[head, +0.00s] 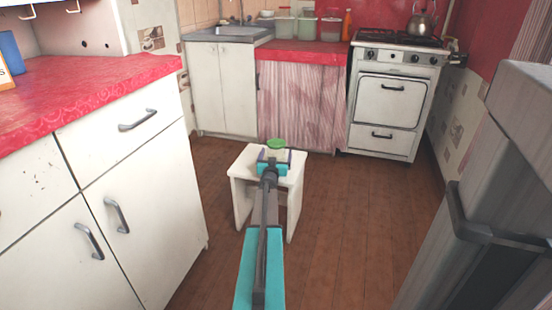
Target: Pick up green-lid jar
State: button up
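A jar with a green lid (276,143) is at the far side of the white stool (242,168). Only its lid shows clearly; its body is mostly hidden behind my gripper. My gripper (276,155) is over the stool, just on the near side of the lid, with its two fingers spread apart. I cannot tell whether the fingers are beside the jar's body or short of it. I see no contact between the fingers and the jar.
A red-topped white cabinet (128,150) stands on the left and a grey fridge-like unit (500,180) on the right. At the back are a sink (230,32), a stove (390,95) with a kettle (421,22), and several containers (306,28). Wooden floor (350,210) is free right of the stool.

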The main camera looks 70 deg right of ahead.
aim_at(276, 147)
jog(key=shift+c, duration=0.5)
jog(key=c, duration=1.4)
jog(key=shift+r, duration=0.1)
jog(key=shift+r+p, duration=1.1)
jog(key=shift+r, duration=0.65)
jog(key=shift+s+a+r, duration=0.15)
jog(key=shift+a, duration=0.1)
jog(key=s+a+p, duration=0.1)
jog(key=s+a, duration=0.1)
jog(key=a, duration=0.2)
jog(key=s+a+p, duration=0.1)
jog(key=s+a, duration=0.2)
jog(key=a, duration=0.1)
jog(key=s+a+r, duration=0.1)
jog(key=s+a, duration=0.2)
jog(key=a, duration=0.2)
jog(key=shift+a+r+p, duration=0.1)
jog(key=shift+p, duration=0.3)
jog(key=shift+s, duration=0.15)
